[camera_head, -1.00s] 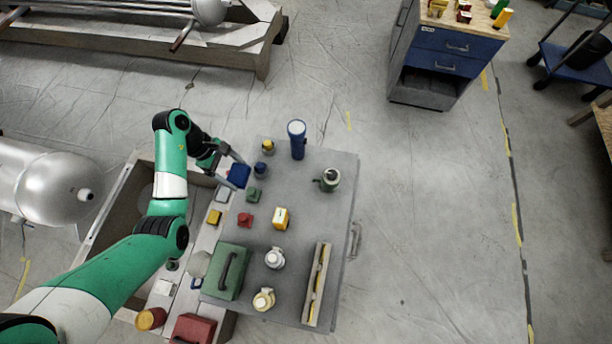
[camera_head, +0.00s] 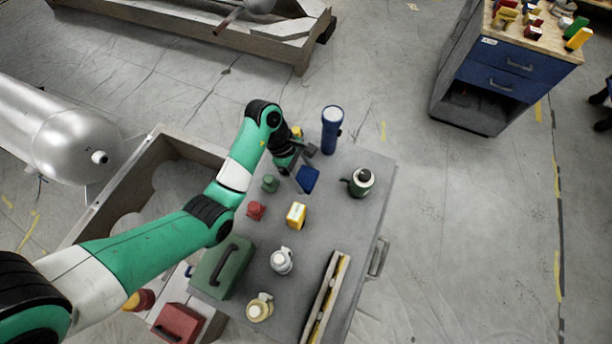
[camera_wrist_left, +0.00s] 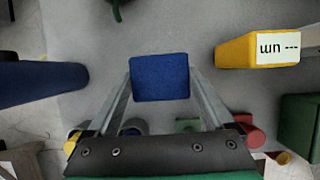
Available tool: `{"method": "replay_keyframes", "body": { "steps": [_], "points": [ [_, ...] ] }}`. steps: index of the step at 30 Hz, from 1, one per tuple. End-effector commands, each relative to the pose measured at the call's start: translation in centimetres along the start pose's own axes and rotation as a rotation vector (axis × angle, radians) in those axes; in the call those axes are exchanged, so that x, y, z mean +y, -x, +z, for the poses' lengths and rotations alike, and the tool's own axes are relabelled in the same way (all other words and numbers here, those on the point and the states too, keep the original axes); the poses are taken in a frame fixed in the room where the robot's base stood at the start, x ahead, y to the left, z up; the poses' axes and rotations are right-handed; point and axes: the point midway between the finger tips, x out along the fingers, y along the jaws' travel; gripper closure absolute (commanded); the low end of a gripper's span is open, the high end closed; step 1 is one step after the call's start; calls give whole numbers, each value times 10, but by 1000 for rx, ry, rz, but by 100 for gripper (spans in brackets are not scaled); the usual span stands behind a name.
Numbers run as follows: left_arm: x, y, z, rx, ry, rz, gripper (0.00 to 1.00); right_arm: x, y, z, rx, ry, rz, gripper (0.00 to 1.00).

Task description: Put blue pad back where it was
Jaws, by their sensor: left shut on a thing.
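The blue pad (camera_head: 308,179) is a small dark blue block at the tip of my left gripper (camera_head: 305,181), over the far left part of the grey table top (camera_head: 330,222). In the left wrist view the blue pad (camera_wrist_left: 160,77) sits between the ends of the two grey fingers, which are shut on it. I cannot tell how far it is above the surface. My right gripper is not in view.
Around it stand a blue flashlight (camera_head: 332,130), a green kettle-like pot (camera_head: 359,182), a yellow box (camera_head: 296,215), a red item (camera_head: 256,211) and a green toolbox (camera_head: 222,268). Bare table lies between the pad and the pot. A drawer cabinet (camera_head: 500,75) stands at the back right.

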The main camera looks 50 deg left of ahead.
Motion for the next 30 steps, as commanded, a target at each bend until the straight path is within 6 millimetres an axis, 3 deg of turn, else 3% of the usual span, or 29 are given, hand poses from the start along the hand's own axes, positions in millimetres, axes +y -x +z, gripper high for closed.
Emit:
{"method": "replay_keyframes", "body": {
  "steps": [3,7,19,20,21,30],
  "points": [
    [1,-18,2,0,-1,-3,74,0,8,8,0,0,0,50],
    [1,-40,-10,1,0,-3,74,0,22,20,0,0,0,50],
    [1,-42,-11,1,0,-1,74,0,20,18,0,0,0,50],
    [1,-41,-10,1,0,0,8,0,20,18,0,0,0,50],
    [1,-41,-10,1,-1,0,1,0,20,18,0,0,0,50],
    [1,-38,-9,1,-1,0,0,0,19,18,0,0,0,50]
  ]
}}
